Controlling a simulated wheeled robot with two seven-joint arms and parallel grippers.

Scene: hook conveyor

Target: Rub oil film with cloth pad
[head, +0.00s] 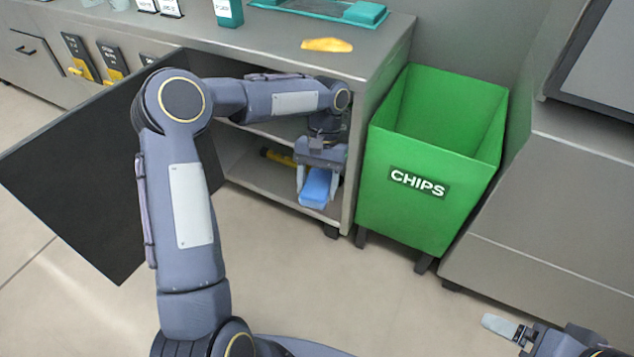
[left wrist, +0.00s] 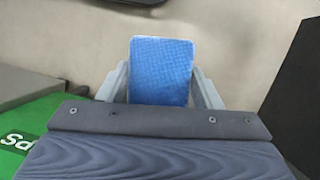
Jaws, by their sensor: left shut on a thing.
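My left gripper (head: 317,180) is shut on a blue cloth pad (head: 316,188) at the open front of the grey cabinet (head: 285,206). In the left wrist view the pad (left wrist: 161,72) sits between the two grey fingers and has a woven texture. A yellow patch (head: 327,45) lies on the counter top above; I cannot tell whether it is the oil film. My right gripper (head: 508,328) shows only in part at the lower right, away from the cabinet, and its opening cannot be made out.
The dark cabinet door (head: 90,190) stands open at the left. A green CHIPS bin (head: 436,222) stands right of the cabinet. A yellow and black object (head: 277,158) lies on the inner shelf. A teal tray (head: 362,13) sits on the counter (head: 270,45).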

